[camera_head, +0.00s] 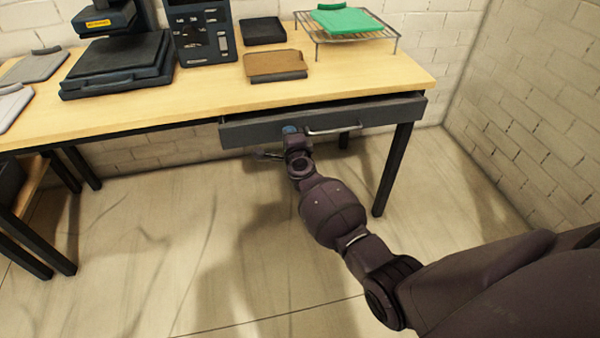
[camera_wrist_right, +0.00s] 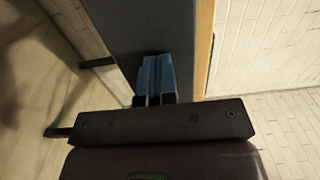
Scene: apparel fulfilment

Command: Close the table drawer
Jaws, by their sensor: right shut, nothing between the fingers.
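The table drawer (camera_head: 385,112) is dark grey and sits under the right part of the wooden table top. It stands partly open, with a dark gap showing above its front. Its metal bar handle (camera_head: 335,130) is on the front. My right gripper (camera_head: 290,130) is at the drawer front, just left of the handle. In the right wrist view, its blue fingers (camera_wrist_right: 157,76) are together and empty, against or very near the grey drawer front (camera_wrist_right: 135,25); exact contact is hard to tell. My left gripper is not in view.
The wooden table (camera_head: 190,107) carries a heat press (camera_head: 115,65), a dark control box (camera_head: 205,35), a brown tray (camera_head: 273,64) and a wire rack (camera_head: 350,38) with a green item. A table leg (camera_head: 393,170) stands right of my arm. The floor in front is clear.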

